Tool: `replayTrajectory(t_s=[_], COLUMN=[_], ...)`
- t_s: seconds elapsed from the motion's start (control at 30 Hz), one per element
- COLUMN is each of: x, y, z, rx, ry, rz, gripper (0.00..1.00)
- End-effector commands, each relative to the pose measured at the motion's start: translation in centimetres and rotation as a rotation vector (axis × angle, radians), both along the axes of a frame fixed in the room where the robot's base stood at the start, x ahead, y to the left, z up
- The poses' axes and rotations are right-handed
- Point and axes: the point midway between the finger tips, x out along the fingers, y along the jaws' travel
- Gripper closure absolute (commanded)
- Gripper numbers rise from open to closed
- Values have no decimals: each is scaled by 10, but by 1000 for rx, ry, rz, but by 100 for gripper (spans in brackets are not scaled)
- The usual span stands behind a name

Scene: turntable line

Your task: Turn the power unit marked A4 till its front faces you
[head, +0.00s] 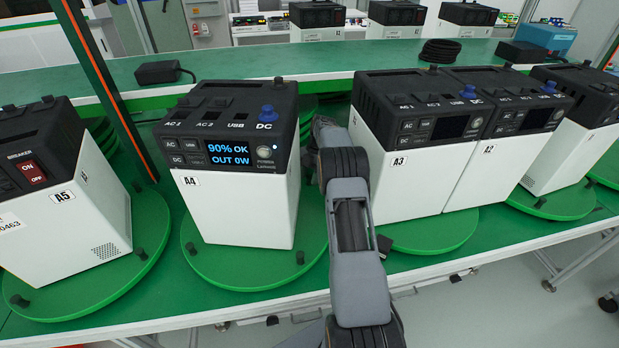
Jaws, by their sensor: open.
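The power unit marked A4 (245,212) stands upright on a round green turntable (235,277) left of centre. It has a white body and a black top. Its face with the lit screen, reading "90% OK OUT 0W", sockets and a blue DC knob is toward me, nearly square on. Small dark pegs stand at the disc's rim. My arm reaches up the middle of the view, right of A4. My gripper (317,142) is at its far end, just right of A4's upper right side. It is open, partly hidden by my arm, and no contact with A4 can be made out.
Unit A5 (75,225) stands at the left on its own turntable, its red breaker switch toward me. Unit A3 (405,185) is close right of my arm, with more units beyond. A slanted green post (115,95) rises between A5 and A4. A raised shelf (330,60) runs behind.

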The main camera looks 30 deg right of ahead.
Motion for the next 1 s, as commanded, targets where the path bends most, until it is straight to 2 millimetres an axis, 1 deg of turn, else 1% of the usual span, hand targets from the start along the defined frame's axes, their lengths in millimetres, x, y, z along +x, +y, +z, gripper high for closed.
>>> replayTrajectory(t_s=[0.17, 0.43, 0.9, 1.0], x=[-1, -1, -1, -1], y=[2, 2, 2, 2], z=[-5, -5, -5, -5], rx=[-1, -1, -1, -1], ry=[0, 0, 0, 0], rz=[0, 0, 0, 0], gripper=[54, 55, 100, 100])
